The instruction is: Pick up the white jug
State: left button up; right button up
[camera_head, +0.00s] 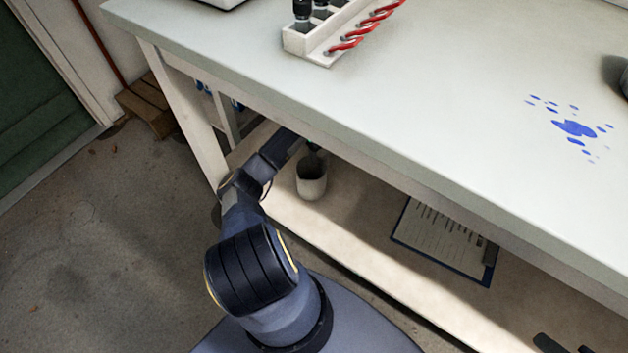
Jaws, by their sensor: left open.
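A white vessel (311,182), which looks like the white jug, stands upright on the lower shelf under the workbench. Its mouth looks dark, and a small dark green bit shows at or just above its rim. No handle can be made out. My left gripper (297,143) reaches in under the bench top, just above and to the left of the vessel. It is open and the vessel is not between its fingers. The bench edge partly hides the fingertips. My right gripper is not in view.
The bench top (420,110) overhangs the shelf (345,238). A clipboard (445,238) lies on the shelf to the right. A white rack (312,45) with dark bottles and red-handled tools stands on top, left of blue stains (575,128). A bench leg (187,115) stands left.

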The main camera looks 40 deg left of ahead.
pick_arm(q)
notch_tip(320, 180, down, 2)
jog(key=shift+f, duration=0.15)
jog(key=c, duration=1.4)
